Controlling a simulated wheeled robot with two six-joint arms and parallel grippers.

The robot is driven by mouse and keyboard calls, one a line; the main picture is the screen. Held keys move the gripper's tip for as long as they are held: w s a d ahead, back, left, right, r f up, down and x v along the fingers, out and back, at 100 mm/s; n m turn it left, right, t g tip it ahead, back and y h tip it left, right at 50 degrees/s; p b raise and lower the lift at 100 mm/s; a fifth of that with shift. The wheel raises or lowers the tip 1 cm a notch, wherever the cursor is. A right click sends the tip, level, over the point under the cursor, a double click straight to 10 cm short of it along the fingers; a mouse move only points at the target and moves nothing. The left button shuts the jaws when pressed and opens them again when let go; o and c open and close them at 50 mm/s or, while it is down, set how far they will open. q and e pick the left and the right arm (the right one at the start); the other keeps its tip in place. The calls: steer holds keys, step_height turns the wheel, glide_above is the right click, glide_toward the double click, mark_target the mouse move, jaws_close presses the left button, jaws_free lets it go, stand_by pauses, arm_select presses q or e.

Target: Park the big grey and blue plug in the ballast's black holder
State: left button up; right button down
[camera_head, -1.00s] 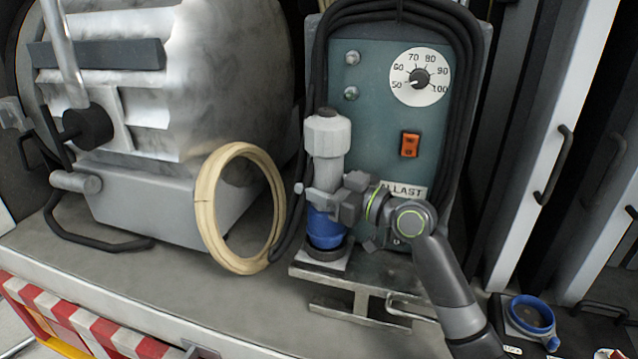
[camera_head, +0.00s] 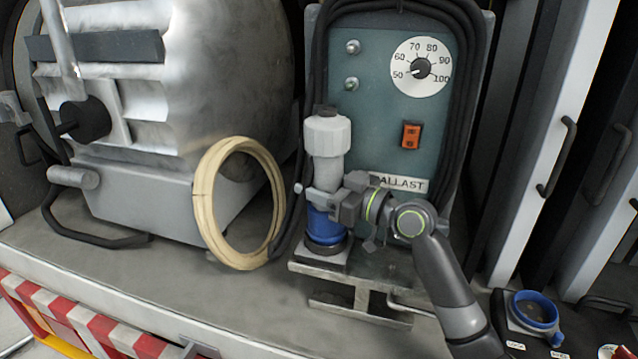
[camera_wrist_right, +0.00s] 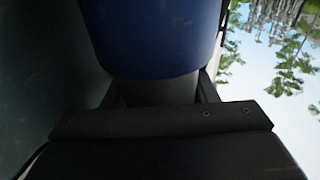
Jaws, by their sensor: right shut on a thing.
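The big grey and blue plug (camera_head: 327,145) stands upright at the front left of the ballast (camera_head: 385,120), grey on top and blue below. Its lower end is at the black holder (camera_head: 325,250) on a small light plate. I cannot tell how deep it sits in the holder. My right gripper (camera_head: 325,198) is shut around the plug's middle, coming from the right. In the right wrist view the plug's blue part (camera_wrist_right: 155,35) fills the top, close against the gripper (camera_wrist_right: 160,120). My left gripper is not in view.
A coil of cream hose or rope (camera_head: 205,205) stands just left of the plug. A large silver lamp housing (camera_head: 200,90) fills the left. A black box with a blue-ringed socket (camera_head: 533,312) is at the lower right. Black cable loops around the ballast.

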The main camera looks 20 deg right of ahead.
steer(key=shift+f+b, duration=0.3)
steer(key=shift+b, duration=0.05)
steer(key=c, duration=0.8)
jaws_free()
steer(key=shift+c, duration=0.2)
steer(key=o, duration=0.4)
steer(key=shift+a+r, duration=0.1)
steer(key=shift+a, duration=0.05)
steer(key=shift+c, duration=0.2)
steer(key=shift+o, duration=1.2)
